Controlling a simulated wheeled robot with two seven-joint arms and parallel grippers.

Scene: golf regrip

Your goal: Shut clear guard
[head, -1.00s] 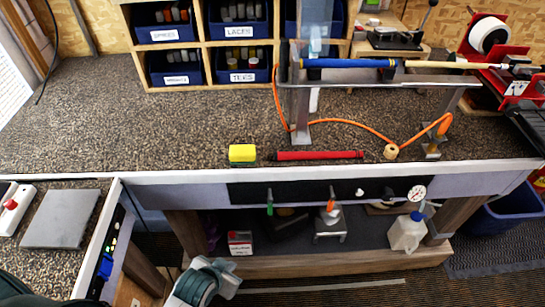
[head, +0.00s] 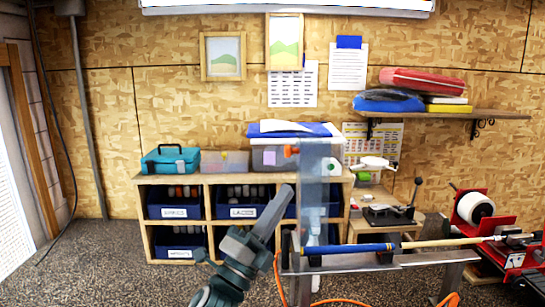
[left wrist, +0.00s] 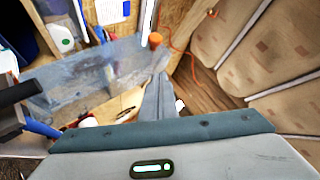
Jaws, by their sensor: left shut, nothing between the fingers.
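The clear guard (head: 314,195) is a see-through panel standing upright, raised, above the left end of the club stand in the head view. An orange knob (head: 291,150) sticks out near its top left. My left gripper (head: 286,192) is shut and empty, just left of the panel and below the knob. In the left wrist view the guard (left wrist: 85,78) spans the left and middle, with the orange knob (left wrist: 155,38) beyond my shut fingertips (left wrist: 160,82). Whether the fingers touch the panel I cannot tell. My right gripper is not in view.
A club shaft with a blue grip (head: 348,249) lies across the metal stand beneath the guard. A cubby shelf with blue bins (head: 240,202) stands behind my left gripper. A red machine (head: 520,258) is at the right. An orange cord (head: 278,275) hangs by the stand.

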